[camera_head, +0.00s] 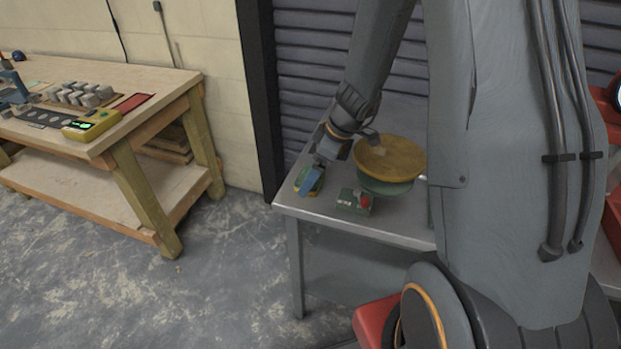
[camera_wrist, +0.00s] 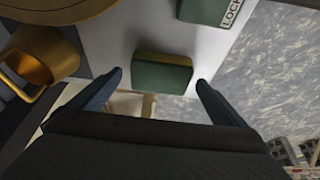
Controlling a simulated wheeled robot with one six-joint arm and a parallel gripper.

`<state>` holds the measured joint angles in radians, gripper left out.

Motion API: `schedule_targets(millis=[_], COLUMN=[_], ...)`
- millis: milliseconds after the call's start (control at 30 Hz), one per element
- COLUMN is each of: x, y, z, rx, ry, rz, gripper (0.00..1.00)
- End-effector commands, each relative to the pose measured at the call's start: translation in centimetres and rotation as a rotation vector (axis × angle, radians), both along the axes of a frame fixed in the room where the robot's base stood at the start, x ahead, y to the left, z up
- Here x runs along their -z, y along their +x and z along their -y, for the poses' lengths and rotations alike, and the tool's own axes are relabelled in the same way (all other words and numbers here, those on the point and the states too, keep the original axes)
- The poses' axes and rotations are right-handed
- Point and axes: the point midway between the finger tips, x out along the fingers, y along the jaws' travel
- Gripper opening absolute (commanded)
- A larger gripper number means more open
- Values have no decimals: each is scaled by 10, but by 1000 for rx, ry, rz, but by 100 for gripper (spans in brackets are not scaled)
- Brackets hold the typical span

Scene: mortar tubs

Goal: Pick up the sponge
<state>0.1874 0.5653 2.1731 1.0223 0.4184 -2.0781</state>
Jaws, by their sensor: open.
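The sponge is a small block, green with a yellow-brown layer, on the grey metal table (camera_head: 290,205). In the wrist view the sponge (camera_wrist: 162,77) lies between the lines of my two blue fingers, just beyond their tips. In the head view the sponge (camera_head: 317,184) is near the table's left end, partly covered by my fingers. My gripper (camera_wrist: 160,78) is open and empty, pointing down at it; it also shows in the head view (camera_head: 308,186). Whether the fingertips are level with the sponge's sides is hard to tell.
A wooden workbench (camera_head: 130,90) is at left, across open floor.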

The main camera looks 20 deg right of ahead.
Motion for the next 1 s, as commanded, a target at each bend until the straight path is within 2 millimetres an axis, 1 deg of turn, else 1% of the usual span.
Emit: schedule_targets(millis=[100, 333, 367, 600, 733, 767, 1000], x=[6, 7, 7, 7, 7, 7, 5], y=[1, 2, 2, 1, 1, 1, 2], z=[-2, -2, -2, -2, -2, -2, -2], rx=[0, -1, -1, -1, 0, 0, -1], ry=[-1, -2, -2, -2, -1, -1, -1], rz=[-1, 0, 0, 0, 0, 0, 1], gripper=[96, 96, 94, 54, 53, 49, 49])
